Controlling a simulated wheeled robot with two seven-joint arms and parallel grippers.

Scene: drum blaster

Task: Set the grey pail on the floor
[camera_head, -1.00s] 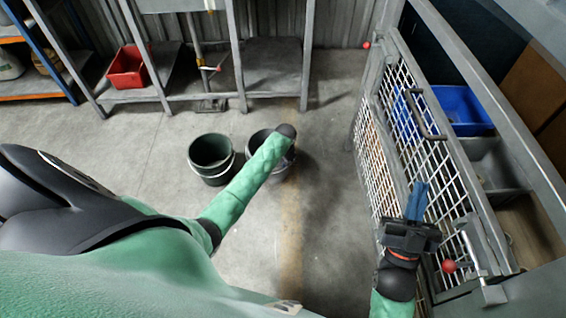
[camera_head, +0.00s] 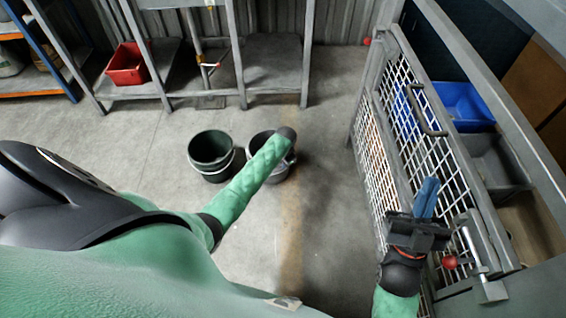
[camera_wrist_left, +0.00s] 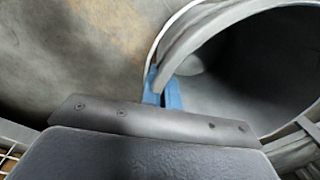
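The grey pail (camera_head: 283,172) is in the middle of the head view, partly hidden by my left forearm and wrist. Its open mouth and rim (camera_wrist_left: 187,42) fill the right of the left wrist view. My left gripper (camera_wrist_left: 163,93) has its blue fingertips at the rim, one on each side of the wall, and looks shut on it. In the head view these fingertips are hidden behind the arm. The pail looks upright at floor level; I cannot tell whether its base touches the floor. My right gripper (camera_head: 427,198) is empty, its blue fingers together, beside the mesh gate.
A dark green pail (camera_head: 211,152) stands on the floor just left of the grey pail. A mesh gate (camera_head: 405,120) and blue bin (camera_head: 463,105) are at the right. A red bin (camera_head: 127,64) sits on a low shelf behind. Concrete floor is clear between.

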